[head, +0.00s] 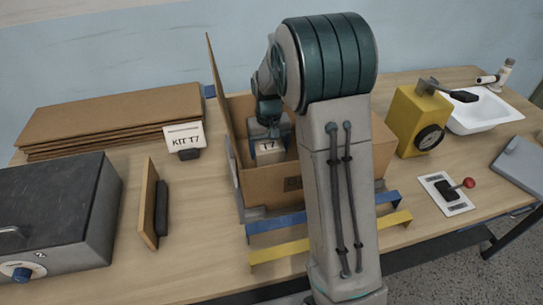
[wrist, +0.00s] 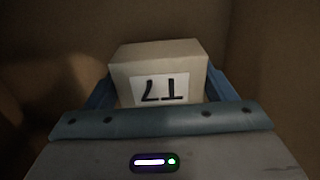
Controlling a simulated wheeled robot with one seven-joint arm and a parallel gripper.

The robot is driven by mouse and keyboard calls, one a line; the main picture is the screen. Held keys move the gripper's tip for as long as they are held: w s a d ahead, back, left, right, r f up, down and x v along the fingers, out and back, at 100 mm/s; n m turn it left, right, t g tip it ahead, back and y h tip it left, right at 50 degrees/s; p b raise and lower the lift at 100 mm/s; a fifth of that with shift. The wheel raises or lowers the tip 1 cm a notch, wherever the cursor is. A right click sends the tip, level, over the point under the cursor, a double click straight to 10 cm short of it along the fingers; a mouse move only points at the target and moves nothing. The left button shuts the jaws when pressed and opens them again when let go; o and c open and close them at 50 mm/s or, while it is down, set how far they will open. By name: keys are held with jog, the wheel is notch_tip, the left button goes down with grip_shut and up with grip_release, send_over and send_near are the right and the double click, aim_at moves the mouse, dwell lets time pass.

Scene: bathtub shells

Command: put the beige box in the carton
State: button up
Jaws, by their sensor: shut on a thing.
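The beige box (wrist: 158,58) with a white T7 label shows in the wrist view between the two blue fingers of my gripper (wrist: 158,88). My gripper is shut on it. Brown cardboard walls surround the box in that view. In the head view the open carton (head: 272,184) stands on the table, one flap raised on its left side. My gripper (head: 270,147) reaches down inside it, and the box's T7 label (head: 268,146) shows there. My arm hides the right part of the carton. I cannot tell whether the box touches the carton's floor.
A KIT T7 sign (head: 183,138) and flat cardboard sheets (head: 105,122) lie left. A dark-topped grey machine (head: 55,222) and an upright wooden board (head: 149,203) stand front left. Blue (head: 280,222) and yellow (head: 285,249) rails are in front. A yellow device (head: 414,118) stands right.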

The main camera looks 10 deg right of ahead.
aim_at(269, 157)
jog(key=shift+f, duration=1.75)
jog(key=shift+f, duration=0.15)
jog(key=o, duration=1.1)
notch_tip(269, 157, up, 12)
jog(key=shift+r, duration=0.15)
